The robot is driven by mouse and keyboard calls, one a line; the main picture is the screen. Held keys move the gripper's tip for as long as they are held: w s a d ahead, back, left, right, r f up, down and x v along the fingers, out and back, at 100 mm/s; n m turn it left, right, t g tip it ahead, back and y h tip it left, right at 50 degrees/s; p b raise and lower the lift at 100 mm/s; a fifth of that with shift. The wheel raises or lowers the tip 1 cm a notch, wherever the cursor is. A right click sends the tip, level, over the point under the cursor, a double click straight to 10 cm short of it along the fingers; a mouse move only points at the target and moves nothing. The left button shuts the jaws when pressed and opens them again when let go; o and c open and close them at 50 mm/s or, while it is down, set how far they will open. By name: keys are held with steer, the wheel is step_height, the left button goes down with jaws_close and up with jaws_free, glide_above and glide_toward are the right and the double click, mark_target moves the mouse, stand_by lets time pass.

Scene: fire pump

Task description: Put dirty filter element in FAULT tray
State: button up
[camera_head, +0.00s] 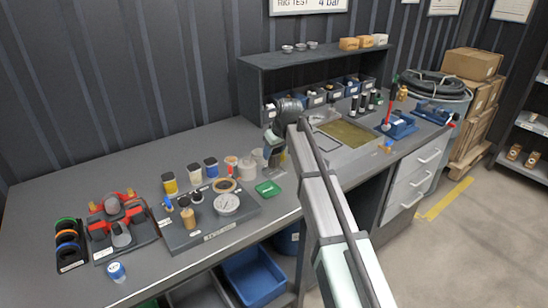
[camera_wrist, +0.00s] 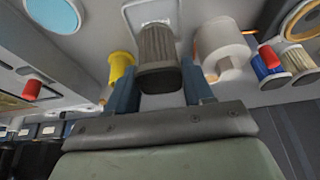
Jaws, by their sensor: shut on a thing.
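My gripper (camera_wrist: 159,72) has its two blue fingers on either side of a grey-brown pleated filter element (camera_wrist: 158,45) in the wrist view. It is shut on this element, which looks dirty. I cannot read a FAULT label on any tray, so I cannot tell which one is the FAULT tray.
A board with a round gauge (camera_head: 227,204) and several coloured cylinders stands left of my gripper. A shelf unit (camera_head: 262,78) with small bins is behind. The bench's left rear is clear.

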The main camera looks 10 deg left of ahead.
steer(key=shift+f, duration=1.25)
steer(key=shift+f, duration=0.15)
steer(key=o, duration=1)
steer(key=shift+o, duration=0.2)
steer(key=v, duration=1.2)
